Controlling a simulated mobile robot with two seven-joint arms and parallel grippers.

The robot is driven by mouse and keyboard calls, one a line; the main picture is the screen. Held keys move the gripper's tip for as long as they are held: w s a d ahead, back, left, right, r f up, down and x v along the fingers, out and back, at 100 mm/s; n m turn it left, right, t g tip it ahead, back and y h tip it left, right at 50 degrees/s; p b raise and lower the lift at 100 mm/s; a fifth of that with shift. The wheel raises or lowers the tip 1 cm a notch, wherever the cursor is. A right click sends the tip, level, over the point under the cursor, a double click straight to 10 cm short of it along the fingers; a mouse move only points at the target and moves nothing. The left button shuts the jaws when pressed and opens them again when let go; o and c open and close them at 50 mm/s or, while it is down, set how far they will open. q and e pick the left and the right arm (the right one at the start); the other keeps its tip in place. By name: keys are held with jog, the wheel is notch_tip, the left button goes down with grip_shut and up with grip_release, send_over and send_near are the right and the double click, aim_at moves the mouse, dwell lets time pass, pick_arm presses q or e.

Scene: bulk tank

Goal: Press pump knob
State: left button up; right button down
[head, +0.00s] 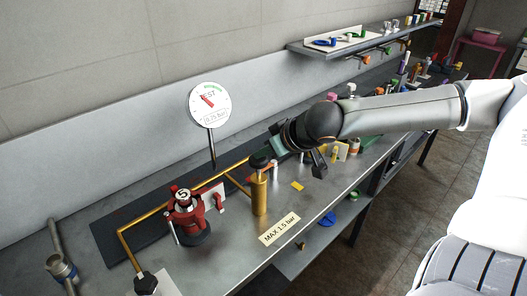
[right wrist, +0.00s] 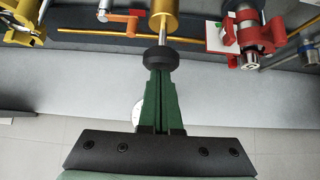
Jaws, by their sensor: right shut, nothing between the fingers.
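The pump is a gold upright cylinder (head: 260,196) with a black knob (head: 258,160) on top, standing on the grey bench. In the right wrist view, the black knob (right wrist: 159,56) sits on a thin rod that runs to the gold cylinder (right wrist: 163,14). My right gripper (head: 273,148), with green fingers, is shut and empty close by the knob. In the right wrist view, the fingertips (right wrist: 160,73) line up with the knob and appear at or against it; I cannot tell whether they touch. My left gripper is not in view.
A round gauge (head: 210,104) stands on a post behind the pump. A red valve (head: 184,212) with a knob marked 5 stands to the left, near a gold pipe (head: 147,227). A "MAX 1.5 bar" label (head: 280,230) lies in front. A wall shelf (head: 350,47) is at upper right.

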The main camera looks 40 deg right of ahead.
aim_at(265, 163)
notch_tip(265, 163, down, 3)
jog(key=b, duration=0.3)
jog(key=shift+f, duration=0.2)
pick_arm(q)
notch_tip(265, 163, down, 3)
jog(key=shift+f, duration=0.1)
pick_arm(e)
jog(key=shift+s+r, duration=0.1)
jog(key=shift+r+p, duration=0.3)
jog(key=shift+p, duration=0.35)
notch_tip(265, 163, up, 4)
jog(key=p, duration=0.4)
jog(key=shift+p, duration=0.35)
jog(key=shift+s+d+r, duration=0.1)
jog(key=shift+s+r, duration=0.05)
jog(key=shift+r, duration=0.1)
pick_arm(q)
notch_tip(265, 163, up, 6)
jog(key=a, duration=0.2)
pick_arm(e)
jog(key=v, duration=0.9)
